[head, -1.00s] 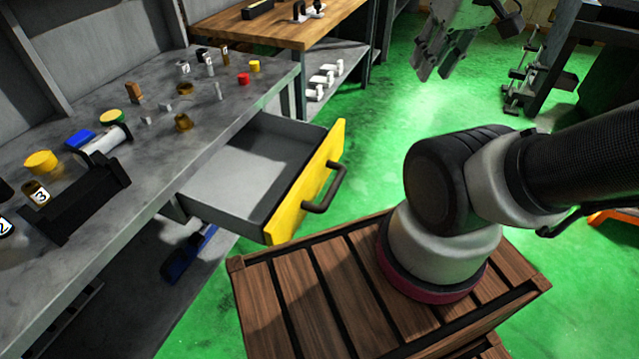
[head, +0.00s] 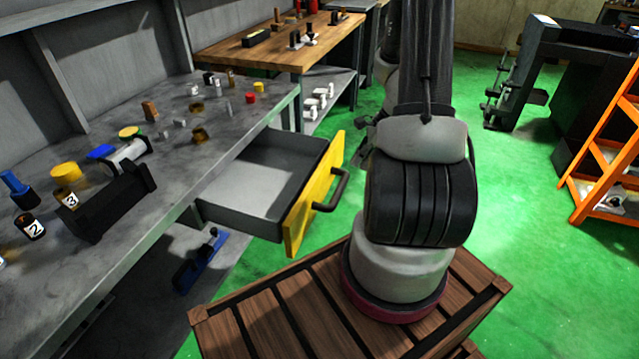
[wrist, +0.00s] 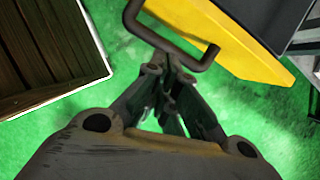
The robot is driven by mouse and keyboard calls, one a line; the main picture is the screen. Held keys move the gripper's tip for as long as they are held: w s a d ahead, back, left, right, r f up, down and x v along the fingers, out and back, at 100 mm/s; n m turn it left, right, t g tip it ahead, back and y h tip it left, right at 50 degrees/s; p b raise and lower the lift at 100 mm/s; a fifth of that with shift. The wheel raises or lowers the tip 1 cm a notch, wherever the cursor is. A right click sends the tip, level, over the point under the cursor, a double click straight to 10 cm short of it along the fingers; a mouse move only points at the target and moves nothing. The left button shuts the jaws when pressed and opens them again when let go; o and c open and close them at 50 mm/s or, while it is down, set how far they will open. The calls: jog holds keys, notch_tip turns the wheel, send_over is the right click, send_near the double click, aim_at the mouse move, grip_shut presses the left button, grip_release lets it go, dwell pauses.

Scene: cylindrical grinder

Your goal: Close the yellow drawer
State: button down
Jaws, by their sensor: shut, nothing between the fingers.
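The yellow drawer stands pulled out from under the grey workbench; its yellow front (head: 314,196) faces right and its grey tray is open and empty. A dark bar handle (head: 333,190) is on the front. In the wrist view, the handle (wrist: 165,42) and part of the yellow front (wrist: 225,45) show at the top. My gripper (wrist: 170,68) is shut and empty, its fingertips overlapping the handle's lower edge in the picture. I cannot tell whether they touch. In the head view, my arm hides most of the gripper.
The grey workbench (head: 225,125) carries bottles, coloured caps and a black holder (head: 110,205). A slatted wooden crate (head: 270,310) is below my arm. A wooden-topped table (head: 285,45) stands behind. An orange rack (head: 610,160) is at right. Green floor is clear between.

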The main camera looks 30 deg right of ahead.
aim_at(342, 185)
jog(key=w+f+m, duration=0.1)
jog(key=f, duration=0.2)
jog(key=w+a+f+m, duration=0.1)
jog(key=w+f, duration=0.1)
jog(key=f, duration=0.1)
jog(key=w+f+m, duration=0.1)
jog(key=f, duration=0.2)
jog(key=shift+w+a+f+t+h, duration=0.2)
jog(key=shift+w+t+h, duration=0.1)
jog(key=shift+h, duration=0.1)
jog(key=shift+w+a+r, duration=0.15)
jog(key=shift+w+a, duration=0.65)
jog(key=shift+w, duration=0.2)
jog(key=shift+w+a, duration=0.3)
jog(key=shift+w, duration=0.15)
